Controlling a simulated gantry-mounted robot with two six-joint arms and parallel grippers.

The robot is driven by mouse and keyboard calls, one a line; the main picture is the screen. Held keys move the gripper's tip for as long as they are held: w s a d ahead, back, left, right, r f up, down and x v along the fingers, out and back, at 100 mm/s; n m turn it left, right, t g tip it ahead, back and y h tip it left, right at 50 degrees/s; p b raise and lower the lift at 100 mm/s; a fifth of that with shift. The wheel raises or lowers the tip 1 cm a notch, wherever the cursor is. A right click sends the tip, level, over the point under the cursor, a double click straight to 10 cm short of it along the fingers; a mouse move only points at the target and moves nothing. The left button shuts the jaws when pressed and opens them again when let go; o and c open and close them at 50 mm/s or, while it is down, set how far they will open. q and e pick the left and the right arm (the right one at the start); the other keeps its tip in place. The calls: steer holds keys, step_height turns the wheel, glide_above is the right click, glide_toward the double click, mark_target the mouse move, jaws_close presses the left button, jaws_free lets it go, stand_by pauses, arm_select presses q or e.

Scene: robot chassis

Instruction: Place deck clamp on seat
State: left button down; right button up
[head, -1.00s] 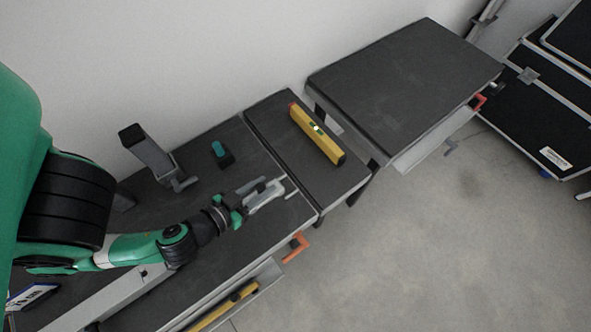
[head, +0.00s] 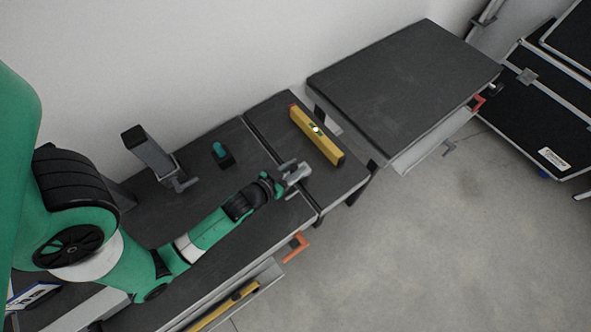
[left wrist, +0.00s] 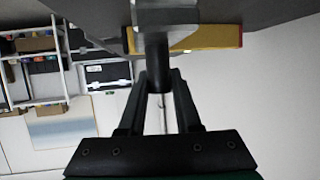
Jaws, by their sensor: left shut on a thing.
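My left gripper (head: 284,176) is shut on a grey piece (head: 299,172) with a dark stem, which looks like the deck clamp. It is over the right end of the near dark bench, close to the seam with the narrow bench section. In the left wrist view the fingers (left wrist: 159,80) close around the dark round stem, and the grey head (left wrist: 166,14) shows beyond it. I cannot tell for sure which part is the seat. A small black block with a teal top (head: 221,152) stands on the bench. My right gripper is not in view.
A yellow spirit level (head: 317,135) lies on the narrow bench section (head: 272,112) just beyond my gripper. A grey upright fixture (head: 150,152) stands at the left. Another dark bench top (head: 405,85) at the right is bare. An open drawer (head: 262,282) juts out in front.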

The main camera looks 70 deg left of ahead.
arm_select(q)
steer(key=f+b, duration=0.1)
steer(key=f, duration=0.2)
steer(key=shift+w+a+f+b, duration=0.1)
steer(key=shift+w+f+b, duration=0.1)
steer(key=shift+f+b, duration=0.15)
steer(key=shift+r, duration=0.15)
steer(key=c, duration=1)
jaws_free()
steer(key=o, duration=0.4)
